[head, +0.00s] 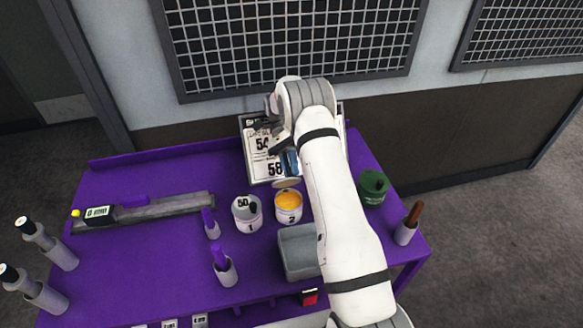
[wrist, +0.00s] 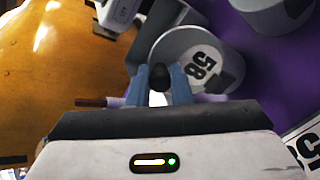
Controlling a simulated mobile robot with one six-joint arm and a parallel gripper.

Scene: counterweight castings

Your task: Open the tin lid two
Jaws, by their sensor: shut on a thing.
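Tin two (head: 289,207) stands on the purple table in the head view, uncovered, with yellow-orange contents showing. My gripper (head: 290,162) is above and just behind it. In the wrist view, the gripper (wrist: 160,88) is shut on the black knob of a pale lid (wrist: 176,50) marked 58. In the head view the lid (head: 286,183) shows as a thin pale edge below the fingers, apart from the tin. A large orange surface (wrist: 60,80) fills the left of the wrist view. Tin one (head: 247,213) stands to the left, its lid marked 50 on.
A number board (head: 262,168) stands behind the tins. A grey box (head: 298,252) is in front of tin two. A green container (head: 373,188) and a cup with a brown handle (head: 405,232) are at the right. Purple-handled tools stand left.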

